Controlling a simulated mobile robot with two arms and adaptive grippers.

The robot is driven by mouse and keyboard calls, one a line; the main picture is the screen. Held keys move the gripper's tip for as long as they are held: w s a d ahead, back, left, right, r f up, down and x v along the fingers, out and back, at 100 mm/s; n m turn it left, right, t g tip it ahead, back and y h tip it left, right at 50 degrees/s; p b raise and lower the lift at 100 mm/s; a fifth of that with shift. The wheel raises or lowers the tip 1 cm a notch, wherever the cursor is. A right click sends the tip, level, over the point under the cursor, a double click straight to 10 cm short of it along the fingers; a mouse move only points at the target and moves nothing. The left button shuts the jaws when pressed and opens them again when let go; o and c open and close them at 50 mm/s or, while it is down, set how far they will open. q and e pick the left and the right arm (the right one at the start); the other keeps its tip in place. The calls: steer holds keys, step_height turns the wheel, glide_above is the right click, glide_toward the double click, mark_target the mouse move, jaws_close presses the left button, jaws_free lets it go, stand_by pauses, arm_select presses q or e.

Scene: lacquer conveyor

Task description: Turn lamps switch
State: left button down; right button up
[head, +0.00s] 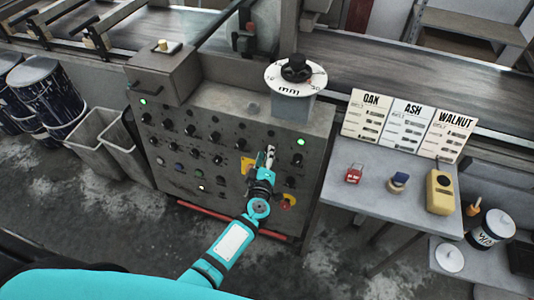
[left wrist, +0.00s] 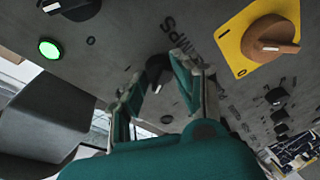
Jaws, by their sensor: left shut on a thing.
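The grey control panel (head: 225,127) carries rows of black knobs. My left gripper (head: 269,158) is at the panel's right part in the head view and covers the knob there. In the left wrist view the black lamps switch (left wrist: 158,68) is between the fingertips of the left gripper (left wrist: 160,78), beside a partly hidden label ending in "MPS". The gripper is shut on this switch. Its exact turn position is hard to see. My right gripper is in neither view.
A yellow plate with an orange-brown knob (left wrist: 272,45) is close to the gripper. A green lamp (head: 301,142) glows at the panel's upper right. A dial (head: 296,76) stands on top. A grey table (head: 372,205) with small items is to the right.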

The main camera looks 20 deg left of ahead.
arm_select(q)
steer(key=shift+n, duration=0.4)
steer(key=c, duration=1)
jaws_free()
steer(key=v, duration=1.2)
